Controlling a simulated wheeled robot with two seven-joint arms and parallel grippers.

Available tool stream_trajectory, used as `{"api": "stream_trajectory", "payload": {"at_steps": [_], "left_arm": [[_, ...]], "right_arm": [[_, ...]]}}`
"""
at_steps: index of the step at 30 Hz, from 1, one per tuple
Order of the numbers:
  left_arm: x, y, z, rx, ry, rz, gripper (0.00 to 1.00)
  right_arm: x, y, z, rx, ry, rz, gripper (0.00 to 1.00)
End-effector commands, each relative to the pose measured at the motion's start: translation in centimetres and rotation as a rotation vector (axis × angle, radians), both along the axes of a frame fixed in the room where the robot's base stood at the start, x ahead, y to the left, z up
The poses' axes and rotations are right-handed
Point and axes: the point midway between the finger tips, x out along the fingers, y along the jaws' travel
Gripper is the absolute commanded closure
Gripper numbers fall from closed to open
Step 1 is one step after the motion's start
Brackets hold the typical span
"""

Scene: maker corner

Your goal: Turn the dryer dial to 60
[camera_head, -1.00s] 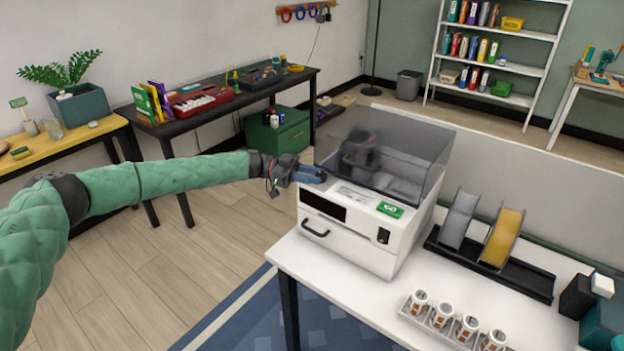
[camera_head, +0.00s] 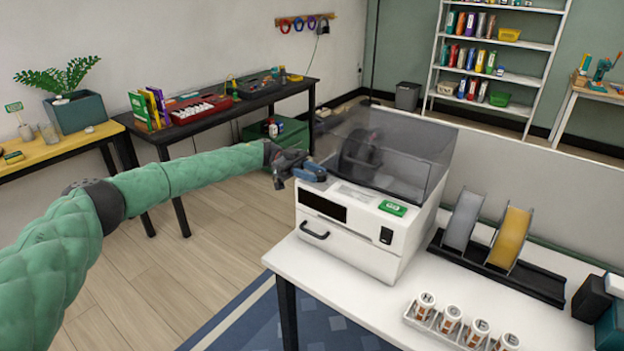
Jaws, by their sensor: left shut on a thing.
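The dryer (camera_head: 350,246) is a white box with a smoky clear lid (camera_head: 405,150), a black display (camera_head: 323,206), a green label (camera_head: 393,208) and a black switch (camera_head: 386,235). It stands on the white table's left part. A dark round spool shape shows through the lid. My left gripper (camera_head: 312,172) is at the top left front edge of the dryer, shut, with its blue-grey fingers over that corner. The dial is not visible; the fingers hide what they hold. My right gripper is not in view.
On the white table (camera_head: 400,285), a tray (camera_head: 425,322) of several small jars stands in front. A black rack (camera_head: 510,275) with a grey and a yellow spool stands right of the dryer. A dark table (camera_head: 210,116) is behind my left arm.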

Motion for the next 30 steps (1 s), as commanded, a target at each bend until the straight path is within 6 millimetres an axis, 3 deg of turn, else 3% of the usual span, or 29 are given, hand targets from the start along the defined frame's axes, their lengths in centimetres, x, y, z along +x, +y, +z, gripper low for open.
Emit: {"api": "stream_trajectory", "payload": {"at_steps": [15,16,19,30], "left_arm": [[0.08,-0.01,0.08,0.0,0.0,-0.018,0.92],[0.08,-0.01,0.09,0.0,0.0,-0.018,0.66],[0.07,-0.02,0.07,0.0,0.0,-0.018,0.48],[0.06,-0.05,0.04,0.0,0.0,-0.018,0.48]], "right_arm": [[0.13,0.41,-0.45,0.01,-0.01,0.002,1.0],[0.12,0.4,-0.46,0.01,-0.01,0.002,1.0],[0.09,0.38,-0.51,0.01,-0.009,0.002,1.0],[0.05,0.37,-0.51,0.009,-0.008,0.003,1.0]]}}
